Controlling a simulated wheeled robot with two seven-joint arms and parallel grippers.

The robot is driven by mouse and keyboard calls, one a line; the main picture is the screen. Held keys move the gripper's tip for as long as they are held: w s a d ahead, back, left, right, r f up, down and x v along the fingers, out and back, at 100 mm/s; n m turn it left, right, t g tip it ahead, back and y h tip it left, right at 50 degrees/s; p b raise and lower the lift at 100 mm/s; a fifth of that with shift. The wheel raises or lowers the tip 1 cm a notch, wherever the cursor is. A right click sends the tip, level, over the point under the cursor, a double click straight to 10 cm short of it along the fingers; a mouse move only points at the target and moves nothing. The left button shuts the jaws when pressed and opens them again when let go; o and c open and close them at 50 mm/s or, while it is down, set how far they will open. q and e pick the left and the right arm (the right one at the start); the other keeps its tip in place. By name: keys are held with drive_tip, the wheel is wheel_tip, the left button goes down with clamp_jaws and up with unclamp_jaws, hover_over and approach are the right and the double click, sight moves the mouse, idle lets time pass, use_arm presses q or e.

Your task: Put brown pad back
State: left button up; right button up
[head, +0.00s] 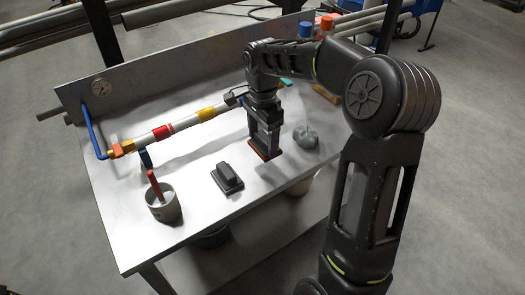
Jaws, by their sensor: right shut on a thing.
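My right gripper (265,141) points straight down over the right part of the metal workbench (190,215). It is shut on the brown pad (257,150), a thin flat piece showing at the fingertips. The pad looks close to the bench top; I cannot tell whether it touches. My left gripper is not in view.
A dark grey block tool (227,178) lies left of the gripper. A grey cup (165,208) with a red-handled tool stands at front left. A crumpled grey cloth (305,137) lies to the right. A banded pipe (165,131) runs behind.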

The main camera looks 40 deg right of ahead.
sight(263, 152)
drive_tip(key=shift+f, duration=0.65)
drive_tip(key=shift+f+p, duration=0.35)
drive_tip(key=shift+f, duration=1.5)
drive_tip(key=shift+f, duration=0.15)
drive_tip(key=o, duration=1.3)
wheel_tip(263, 152, up, 12)
drive_tip(key=shift+r+b, duration=0.15)
drive_tip(key=shift+b, duration=0.4)
